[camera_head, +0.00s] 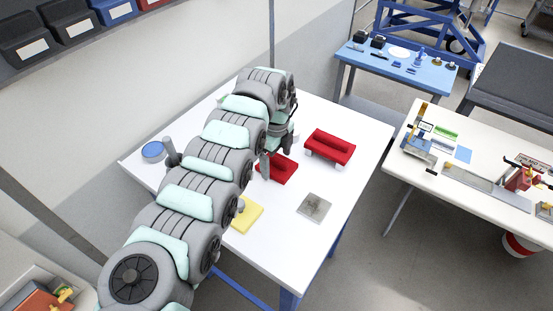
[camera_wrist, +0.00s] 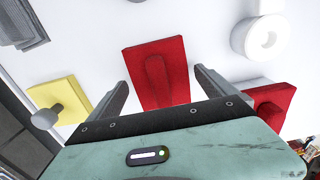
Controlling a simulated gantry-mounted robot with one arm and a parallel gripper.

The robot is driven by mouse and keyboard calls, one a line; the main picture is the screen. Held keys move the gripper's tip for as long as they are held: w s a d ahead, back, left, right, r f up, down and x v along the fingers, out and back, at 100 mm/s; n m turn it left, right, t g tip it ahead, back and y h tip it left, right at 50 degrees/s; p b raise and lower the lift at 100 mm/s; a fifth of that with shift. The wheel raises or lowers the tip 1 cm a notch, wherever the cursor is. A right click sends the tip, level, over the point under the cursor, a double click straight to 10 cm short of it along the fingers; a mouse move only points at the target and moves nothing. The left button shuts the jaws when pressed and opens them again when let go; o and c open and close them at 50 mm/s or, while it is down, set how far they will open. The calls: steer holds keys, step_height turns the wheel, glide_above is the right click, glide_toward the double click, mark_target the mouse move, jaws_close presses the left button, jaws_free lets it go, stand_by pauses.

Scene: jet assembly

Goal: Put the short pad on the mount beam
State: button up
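A flat red piece with a raised rounded bar, which looks like the short pad (camera_wrist: 178,60), lies on the white table; in the head view it (camera_head: 283,172) is partly hidden by my arm. My gripper (camera_wrist: 162,78) is open and empty above it, with a finger on each side of it in the wrist view; in the head view the gripper (camera_head: 277,154) is mostly hidden. A second red piece (camera_head: 330,146) sits raised on white supports to the right; part of it (camera_wrist: 275,100) shows at the wrist view's right. I cannot tell which part is the mount beam.
A yellow plate (camera_wrist: 62,92) with a grey knob lies to the left in the wrist view. A grey metal plate (camera_head: 315,207) lies near the table's front. A white ring-shaped part (camera_wrist: 258,38) stands nearby. A blue-topped round item (camera_head: 152,150) is at the table's left.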

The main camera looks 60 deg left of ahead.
mark_target(277, 158)
steer(key=shift+o, duration=0.2)
step_height(277, 158, up, 12)
steer(key=b, duration=0.3)
steer(key=shift+r, duration=0.15)
stand_by(0.4)
